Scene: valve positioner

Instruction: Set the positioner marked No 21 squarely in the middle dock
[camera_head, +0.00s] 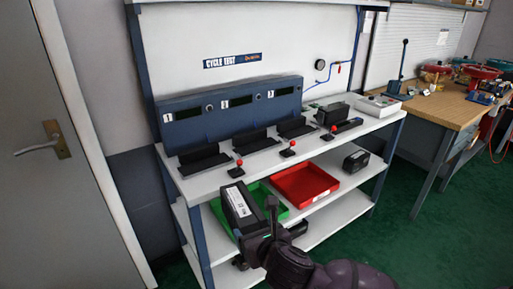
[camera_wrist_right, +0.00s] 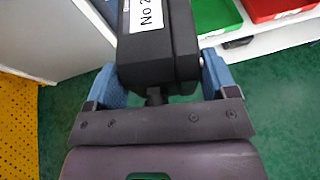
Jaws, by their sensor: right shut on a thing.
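My right gripper (camera_head: 262,228) is shut on a black box-shaped positioner (camera_head: 238,207) with a white label. It holds the positioner in front of the bench, over the lower shelf area. In the right wrist view the positioner (camera_wrist_right: 158,52) sits between the two blue fingers, and its label reads "No 2" with the rest cut off. The middle dock (camera_head: 252,141) is a black cradle on the bench top below display 2, and looks empty. The left dock (camera_head: 203,157) and right dock (camera_head: 297,127) look empty too. My left gripper is out of view.
Red-knobbed levers (camera_head: 288,149) stand in front of the docks. Another black device (camera_head: 332,114) sits at the bench's right, and one more (camera_head: 356,161) on the shelf. A red tray (camera_head: 305,185) and green tray (camera_head: 272,205) lie below. A door (camera_head: 60,150) is at left.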

